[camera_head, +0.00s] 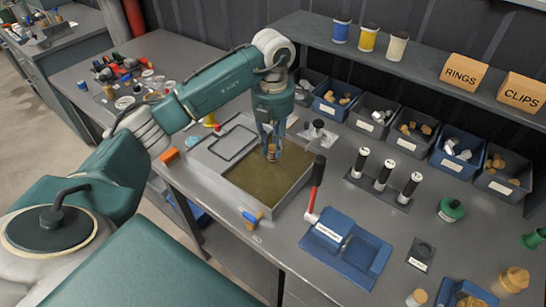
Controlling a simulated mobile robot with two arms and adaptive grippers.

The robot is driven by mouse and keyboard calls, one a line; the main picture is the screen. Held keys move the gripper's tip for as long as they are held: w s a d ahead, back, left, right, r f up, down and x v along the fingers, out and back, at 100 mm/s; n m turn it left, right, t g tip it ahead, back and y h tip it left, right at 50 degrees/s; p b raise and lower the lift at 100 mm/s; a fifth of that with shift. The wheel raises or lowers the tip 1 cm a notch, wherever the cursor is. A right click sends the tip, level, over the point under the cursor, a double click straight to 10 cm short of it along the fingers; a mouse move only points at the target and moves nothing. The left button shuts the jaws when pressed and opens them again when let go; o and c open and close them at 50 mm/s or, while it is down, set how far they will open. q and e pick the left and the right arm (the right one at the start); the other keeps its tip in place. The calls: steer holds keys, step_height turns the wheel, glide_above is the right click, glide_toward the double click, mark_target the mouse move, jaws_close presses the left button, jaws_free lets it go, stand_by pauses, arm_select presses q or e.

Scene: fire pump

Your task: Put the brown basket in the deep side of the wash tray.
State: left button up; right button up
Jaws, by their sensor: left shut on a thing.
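The wash tray (212,173) is a grey, two-part tray on the bench. Its left part is a shallow grey shelf with a dark rectangular outline, and its right part is the deep side (262,188), filled with murky brown liquid. My left gripper (272,147) points down over the back of the deep side and is shut on the small brown basket (272,154). The fingers partly hide the basket. I cannot tell whether its bottom touches the liquid. My right gripper is not in view.
Parts bins (408,132) line the back under a shelf. A small brush-like item (252,220) lies before the tray.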

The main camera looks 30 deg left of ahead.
mark_target(273, 160)
arm_select(q)
step_height(273, 160, down, 6)
steer(key=shift+f+p, duration=0.1)
steer(key=shift+p, duration=0.55)
steer(key=o, duration=0.5)
steer(key=shift+f, duration=0.15)
steer(key=o, duration=0.4)
